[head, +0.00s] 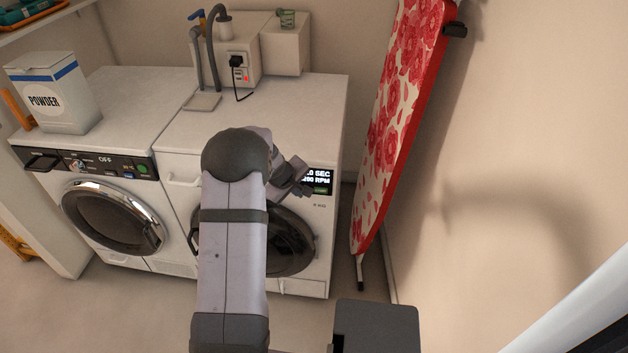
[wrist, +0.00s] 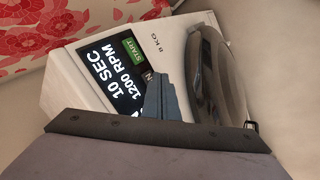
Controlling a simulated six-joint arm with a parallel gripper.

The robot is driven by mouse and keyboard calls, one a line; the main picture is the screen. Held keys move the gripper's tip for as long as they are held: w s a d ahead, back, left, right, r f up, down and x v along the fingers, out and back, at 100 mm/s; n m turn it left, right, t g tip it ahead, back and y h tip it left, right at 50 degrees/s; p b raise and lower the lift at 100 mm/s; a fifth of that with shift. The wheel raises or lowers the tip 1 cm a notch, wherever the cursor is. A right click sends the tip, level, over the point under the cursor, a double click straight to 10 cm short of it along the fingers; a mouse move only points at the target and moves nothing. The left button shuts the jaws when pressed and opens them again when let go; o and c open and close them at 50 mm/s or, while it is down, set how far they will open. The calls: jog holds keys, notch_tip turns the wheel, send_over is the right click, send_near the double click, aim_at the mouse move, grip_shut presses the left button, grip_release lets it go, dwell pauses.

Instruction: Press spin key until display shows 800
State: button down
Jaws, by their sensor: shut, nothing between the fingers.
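The washer on the right (head: 250,105) has a black display (wrist: 103,75) reading 10 SEC and 1200 RPM, with part of another line below cut off by my gripper. The display also shows in the head view (head: 319,176), partly covered by my arm. A green START key (wrist: 133,45) sits beside the display. A dark key (wrist: 149,75) ending in the letter N is mostly hidden behind my fingers. My gripper (wrist: 154,76) is shut and empty, its tips in front of that key. I cannot tell if they touch it. In the head view my gripper (head: 303,188) is beside the display.
A second washer (head: 110,85) stands to the left, with a powder box (head: 65,110) on top and its panel reading OFF. A red floral ironing board (head: 385,140) leans close to the right. A socket box and hoses (head: 238,60) are behind.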

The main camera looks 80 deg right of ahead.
dwell(0.4)
jog(key=shift+a+r+b, duration=0.15)
jog(key=shift+a+b, duration=0.35)
jog(key=shift+a, duration=0.1)
jog(key=shift+a+r+b, duration=0.25)
jog(key=shift+a+b, duration=0.35)
jog(key=shift+a, duration=0.35)
jog(key=shift+a+r+b, duration=0.2)
jog(key=shift+a+b, duration=0.35)
jog(key=shift+a, duration=0.35)
jog(key=shift+a+r+b, duration=0.25)
jog(key=shift+a+b, duration=0.35)
jog(key=shift+a, duration=0.35)
